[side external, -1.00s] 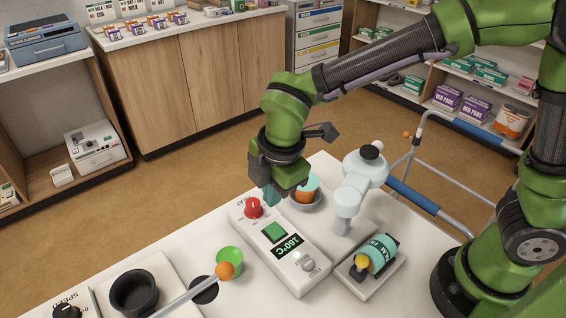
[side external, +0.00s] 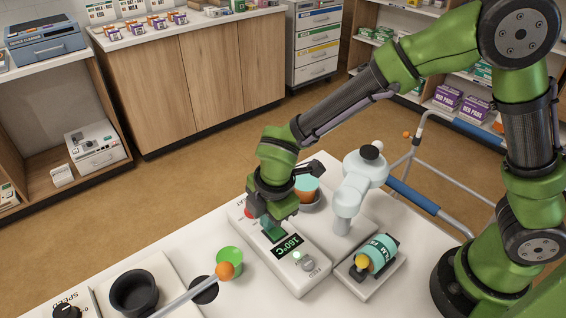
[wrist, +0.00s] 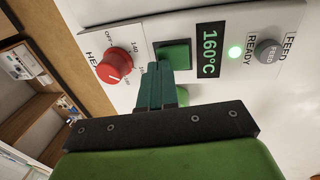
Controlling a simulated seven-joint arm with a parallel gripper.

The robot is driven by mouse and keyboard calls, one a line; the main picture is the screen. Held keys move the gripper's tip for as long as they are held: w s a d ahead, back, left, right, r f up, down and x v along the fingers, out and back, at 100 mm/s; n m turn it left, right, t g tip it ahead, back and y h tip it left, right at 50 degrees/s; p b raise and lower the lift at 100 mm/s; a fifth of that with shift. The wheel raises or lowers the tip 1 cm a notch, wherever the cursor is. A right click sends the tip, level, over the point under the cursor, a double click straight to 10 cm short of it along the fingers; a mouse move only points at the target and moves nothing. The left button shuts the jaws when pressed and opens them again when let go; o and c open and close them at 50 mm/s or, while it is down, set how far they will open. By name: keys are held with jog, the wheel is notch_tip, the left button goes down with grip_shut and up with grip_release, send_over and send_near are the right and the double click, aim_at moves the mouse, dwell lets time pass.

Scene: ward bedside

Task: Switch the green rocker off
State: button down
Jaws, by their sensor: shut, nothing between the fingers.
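The green rocker (wrist: 175,50) sits in the white control box (wrist: 207,18), between the red heat knob (wrist: 114,66) and the display (wrist: 210,51), which reads 160°C. My gripper (wrist: 159,66) is shut and empty, its teal fingers together. In the wrist view the fingertips overlap the lower left edge of the rocker. In the side view my gripper (side external: 271,232) is low over the box and covers most of the rocker. I cannot tell whether the tips touch it, or which way the rocker is tipped.
A green cup (side external: 229,259) and orange-tipped lever (side external: 225,271) are at front left.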

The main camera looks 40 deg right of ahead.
jog(key=shift+w+f, duration=0.2)
jog(key=shift+f, duration=0.05)
jog(key=shift+s, duration=0.2)
jog(key=shift+s+r, duration=0.2)
jog(key=shift+s, duration=0.5)
notch_tip(320, 180, up, 14)
jog(key=s, duration=0.2)
jog(key=shift+s, duration=0.35)
jog(key=shift+w+f, duration=0.1)
